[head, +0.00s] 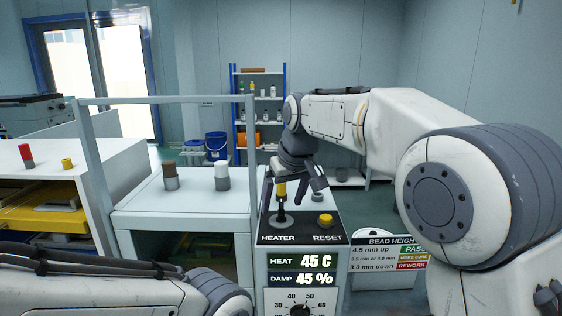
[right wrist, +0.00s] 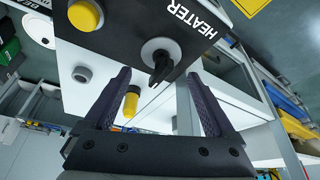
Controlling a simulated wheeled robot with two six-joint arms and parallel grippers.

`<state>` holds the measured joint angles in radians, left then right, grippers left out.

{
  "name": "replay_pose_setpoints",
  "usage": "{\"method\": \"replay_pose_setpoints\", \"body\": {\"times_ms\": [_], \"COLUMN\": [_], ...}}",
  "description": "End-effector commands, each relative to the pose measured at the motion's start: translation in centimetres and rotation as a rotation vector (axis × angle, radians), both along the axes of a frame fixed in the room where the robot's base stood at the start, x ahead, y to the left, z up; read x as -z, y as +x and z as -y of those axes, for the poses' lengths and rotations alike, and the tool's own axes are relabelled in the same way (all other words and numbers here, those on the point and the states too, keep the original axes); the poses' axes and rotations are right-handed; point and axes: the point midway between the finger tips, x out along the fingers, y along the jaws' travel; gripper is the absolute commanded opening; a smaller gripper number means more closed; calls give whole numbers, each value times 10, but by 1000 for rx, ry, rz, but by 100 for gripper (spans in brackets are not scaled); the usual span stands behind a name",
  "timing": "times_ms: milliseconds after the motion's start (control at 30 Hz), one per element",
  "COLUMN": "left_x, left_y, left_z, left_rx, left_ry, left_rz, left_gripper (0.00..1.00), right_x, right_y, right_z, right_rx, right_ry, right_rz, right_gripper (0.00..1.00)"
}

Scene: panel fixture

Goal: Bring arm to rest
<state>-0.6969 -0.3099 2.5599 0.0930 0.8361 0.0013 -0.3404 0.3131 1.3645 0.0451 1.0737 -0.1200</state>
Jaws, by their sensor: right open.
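My right gripper (head: 303,182) is open just above and beside the lever top. In the right wrist view, the open fingers (right wrist: 165,100) flank a yellow cylinder (right wrist: 131,104), and the black stem (right wrist: 161,62) shows beyond. I cannot tell whether a finger touches the lever. My left arm crosses the lower left; its gripper is outside the picture.
A yellow RESET button (head: 325,220) is right of the lever. A bench (head: 195,210) left of the panel carries a brown-topped pot (head: 170,176) and a white-topped pot (head: 222,178). A grey frame post (head: 252,150) rises close left of the gripper. A bead height sign (head: 391,250) stands at right.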

Motion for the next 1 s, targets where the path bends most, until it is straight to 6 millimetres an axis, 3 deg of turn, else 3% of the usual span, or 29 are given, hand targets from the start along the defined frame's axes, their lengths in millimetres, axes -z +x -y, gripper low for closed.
{"method": "replay_pose_setpoints", "body": {"times_ms": [533,733,1000], "left_x": [18,18,18], "left_y": [0,0,0], "left_z": [0,0,0], "left_rx": [1,1,1], "left_ry": [0,0,0], "left_rz": [0,0,0], "left_gripper": [90,90,90], "right_x": [-2,-32,-45], "right_y": [-2,-14,-20], "right_z": [-5,-5,-4], "right_rx": [457,452,451], "right_ry": [1,3,1], "right_rz": [3,2,0], "right_gripper": [90,90,90]}}
